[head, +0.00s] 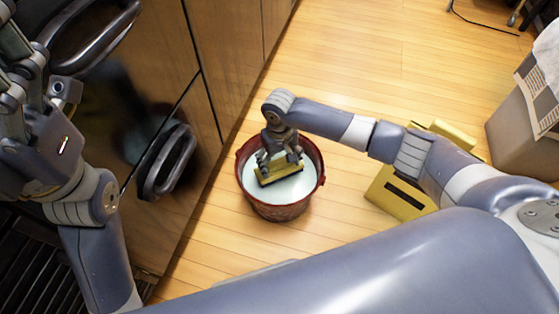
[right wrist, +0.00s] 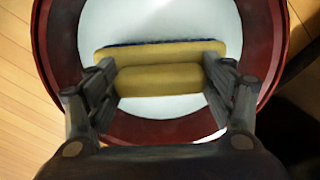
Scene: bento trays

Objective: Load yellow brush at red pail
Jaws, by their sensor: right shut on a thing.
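A red pail (head: 279,207) stands on the wooden floor in the middle of the head view, with a white inside. Its red rim (right wrist: 48,45) fills much of the right wrist view. My right gripper (head: 280,158) is over the pail's opening and is shut on the yellow brush (head: 279,176). The brush also shows in the right wrist view (right wrist: 158,80), held between both fingers within the outline of the rim. I cannot tell whether it touches the bottom. My left gripper (head: 15,100) is at the left edge, partly cut off; its fingers are unclear.
Wooden cabinets with dark handles (head: 168,162) stand close to the left of the pail. A yellow object (head: 397,196) lies on the floor under my right arm. A grey bin (head: 515,125) with a printed cloth stands at the right. Floor beyond the pail is clear.

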